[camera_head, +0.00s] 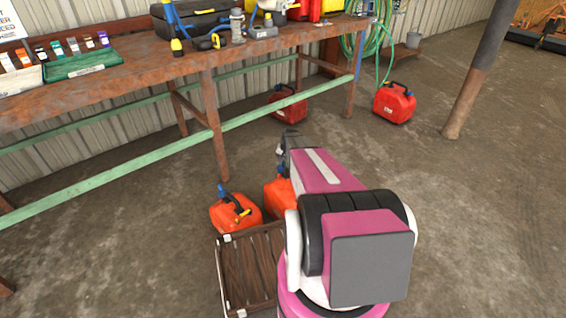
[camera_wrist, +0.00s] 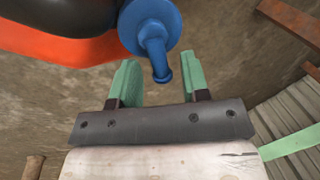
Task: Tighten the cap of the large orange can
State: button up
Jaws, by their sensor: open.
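An orange can (camera_head: 277,194) stands on the floor, partly hidden behind my arm. An orange can's body (camera_wrist: 75,48) and black handle also show in the wrist view, at upper left. Its blue cap (camera_wrist: 148,25) has a bent spout that points down toward my gripper. My gripper (camera_wrist: 157,68) is open, with its green fingers to either side of the spout's end. I cannot tell whether the fingers touch the cap. A second orange can (camera_head: 230,214) with a blue cap stands to the left in the head view.
A wooden crate (camera_head: 221,265) sits in front of the orange cans. A rusty workbench (camera_head: 150,75) with a green rail (camera_head: 110,182) runs behind at left. Red cans (camera_head: 394,103) stand farther back. A slanted post (camera_head: 470,85) rises at right. The floor at right is clear.

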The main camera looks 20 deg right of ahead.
grip_shut()
jog(key=m, duration=0.3)
jog(key=s+d+m, duration=0.1)
jog(key=m, duration=0.1)
jog(key=shift+s+t+h, duration=0.1)
jog(key=shift+t+h, duration=0.2)
jog(key=shift+t, duration=0.1)
jog(key=shift+s+d+m+h, duration=0.1)
jog(key=shift+s+m+h, duration=0.15)
jog(key=shift+m, duration=0.8)
jog(key=shift+s+d+m+h, duration=0.1)
jog(key=shift+s+m+h, duration=0.1)
jog(key=shift+m, duration=0.85)
grip_release()
